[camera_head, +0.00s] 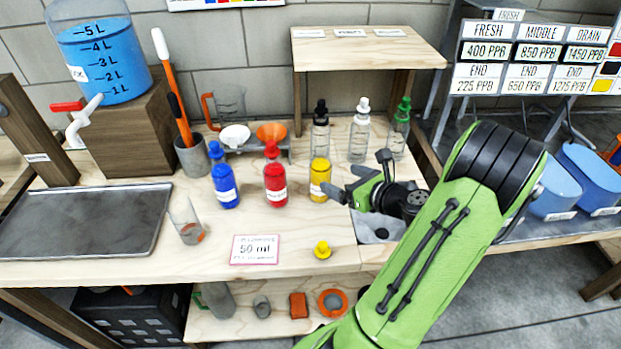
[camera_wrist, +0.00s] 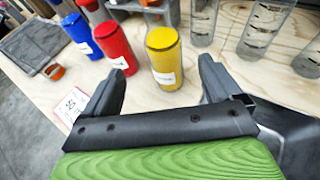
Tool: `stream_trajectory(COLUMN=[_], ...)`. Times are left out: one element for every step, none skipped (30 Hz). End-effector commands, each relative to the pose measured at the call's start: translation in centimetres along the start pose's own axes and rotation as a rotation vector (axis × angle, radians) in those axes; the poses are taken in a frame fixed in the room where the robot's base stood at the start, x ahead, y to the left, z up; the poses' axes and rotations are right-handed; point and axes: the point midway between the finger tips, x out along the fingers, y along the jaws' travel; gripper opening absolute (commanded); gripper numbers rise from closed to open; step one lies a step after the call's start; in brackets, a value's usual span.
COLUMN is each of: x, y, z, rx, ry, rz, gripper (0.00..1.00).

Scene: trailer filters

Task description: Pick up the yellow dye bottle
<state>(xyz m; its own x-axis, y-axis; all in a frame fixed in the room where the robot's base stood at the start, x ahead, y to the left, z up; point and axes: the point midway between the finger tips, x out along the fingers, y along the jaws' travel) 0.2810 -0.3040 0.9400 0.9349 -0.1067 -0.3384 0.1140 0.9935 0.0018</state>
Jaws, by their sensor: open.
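The yellow dye bottle (camera_head: 319,180) stands upright and uncapped on the bench, right of the red bottle (camera_head: 275,178). It also shows in the wrist view (camera_wrist: 164,58), ahead of and between my fingers. A yellow dropper cap (camera_head: 322,250) lies on the bench in front of it. My gripper (camera_head: 338,184) is open and empty just right of the bottle in the head view. In the wrist view my gripper's fingers (camera_wrist: 160,88) spread wide on either side of the bottle's line, short of it. Whether a finger touches the bottle cannot be told.
A blue bottle (camera_head: 223,180) stands left of the red one. Clear dropper bottles (camera_head: 359,138) stand behind right, below a raised shelf (camera_head: 368,50). A funnel rack (camera_head: 255,148) is behind the bottles. A small beaker (camera_head: 188,220) and 50 ml card (camera_head: 255,249) are in front left.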

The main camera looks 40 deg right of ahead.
Motion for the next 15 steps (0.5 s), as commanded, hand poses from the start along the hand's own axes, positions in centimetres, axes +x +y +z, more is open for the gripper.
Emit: stream_trajectory(x=[1.6, 2.3, 3.3, 4.0, 4.7, 5.4, 5.8, 6.1, 6.5, 6.8, 7.2, 7.9, 8.5, 9.1, 9.9], y=[0.2, 0.2, 0.1, 0.2, 0.2, 0.1, 0.1, 0.1, 0.1, 0.1, 0.1, 0.0, 0.0, -0.1, -0.2], z=[-0.3, -0.3, -0.3, -0.3, -0.3, -0.3, -0.3, -0.2, -0.2, -0.2, -0.2, -0.2, -0.2, -0.3, -0.3], rx=[-0.004, -0.005, -0.005, -0.006, -0.005, -0.005, -0.004, -0.004, -0.004, -0.004, -0.005, -0.007, -0.008, -0.008, -0.007], ry=[0.000, -0.001, 0.001, 0.000, 0.000, 0.001, 0.002, 0.002, 0.002, 0.001, 0.001, 0.001, 0.000, 0.000, 0.000], rz=[0.007, 0.006, 0.006, 0.007, 0.005, 0.006, 0.004, 0.003, 0.003, 0.004, 0.004, 0.004, 0.005, 0.005, 0.006], gripper=[0.92, 0.92, 0.92, 0.92, 0.92, 0.92, 0.92, 0.92, 0.92, 0.92, 0.92, 0.92, 0.92, 0.92, 0.92])
